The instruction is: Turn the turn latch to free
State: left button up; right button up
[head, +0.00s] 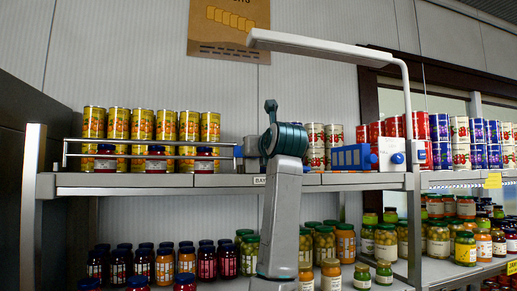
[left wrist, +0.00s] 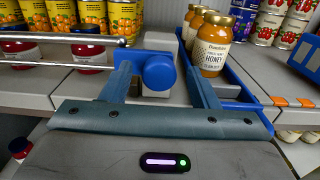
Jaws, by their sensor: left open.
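In the left wrist view the turn latch shows as a blue round knob (left wrist: 160,71) on a grey-white block at the right end of a metal rail (left wrist: 60,38). My left gripper (left wrist: 164,66) is open, with one finger on each side of the knob. The left finger is close to the knob; I cannot tell if it touches. The right finger is beside the blue tray. In the head view my left gripper (head: 287,138) is at the shelf edge and hides this knob. My right gripper is not in view.
A blue tray (left wrist: 235,105) with honey jars (left wrist: 213,45) stands right of the gripper. Another blue knob (head: 398,158) sits on a white block farther right. A white lamp arm (head: 320,47) hangs above.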

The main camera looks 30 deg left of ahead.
pick_arm(q)
jog(key=c, duration=1)
jog(key=shift+o, duration=0.2)
jog(key=shift+m, duration=0.4)
jog(key=m+b, duration=0.3)
jog(key=m, duration=0.5)
jog(key=m+b, duration=0.4)
jog(key=m, duration=0.5)
jog(key=shift+w+d+f, duration=0.1)
jog(key=shift+d+f, duration=0.05)
jog(key=shift+f, duration=0.05)
jog(key=o, duration=1)
jog(key=shift+c, duration=0.2)
